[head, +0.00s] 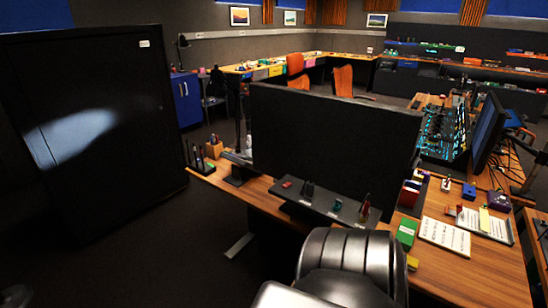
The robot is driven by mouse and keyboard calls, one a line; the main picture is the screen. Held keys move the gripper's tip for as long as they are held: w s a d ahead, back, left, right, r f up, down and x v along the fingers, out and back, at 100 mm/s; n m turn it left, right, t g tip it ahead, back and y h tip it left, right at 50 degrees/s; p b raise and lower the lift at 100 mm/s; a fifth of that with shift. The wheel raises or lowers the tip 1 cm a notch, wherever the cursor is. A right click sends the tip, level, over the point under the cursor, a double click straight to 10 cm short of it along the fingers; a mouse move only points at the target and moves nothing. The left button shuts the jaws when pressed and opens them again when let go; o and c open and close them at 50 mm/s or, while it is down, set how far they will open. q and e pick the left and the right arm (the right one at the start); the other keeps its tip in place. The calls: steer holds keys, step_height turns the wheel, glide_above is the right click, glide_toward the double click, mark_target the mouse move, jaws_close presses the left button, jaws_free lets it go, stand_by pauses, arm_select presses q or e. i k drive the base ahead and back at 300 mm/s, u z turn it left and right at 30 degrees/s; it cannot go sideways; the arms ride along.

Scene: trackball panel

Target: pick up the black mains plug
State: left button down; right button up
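I cannot make out a black mains plug for certain in the head view. Dark cables (508,165) lie behind the monitor on the right. Neither of my grippers shows in this view, so I cannot see whether they hold anything.
A wooden desk (478,262) runs across the right, bearing a green box (406,233), papers (444,235) and a monitor (487,130). A tall black cabinet (100,150) stands left. Dark floor (165,250) is open between.

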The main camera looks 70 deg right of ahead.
mark_target(309, 193)
steer(key=z, duration=0.2)
steer(key=i, duration=0.8)
steer(key=z, duration=1.25)
steer(key=i, duration=0.7)
steer(key=z, duration=0.75)
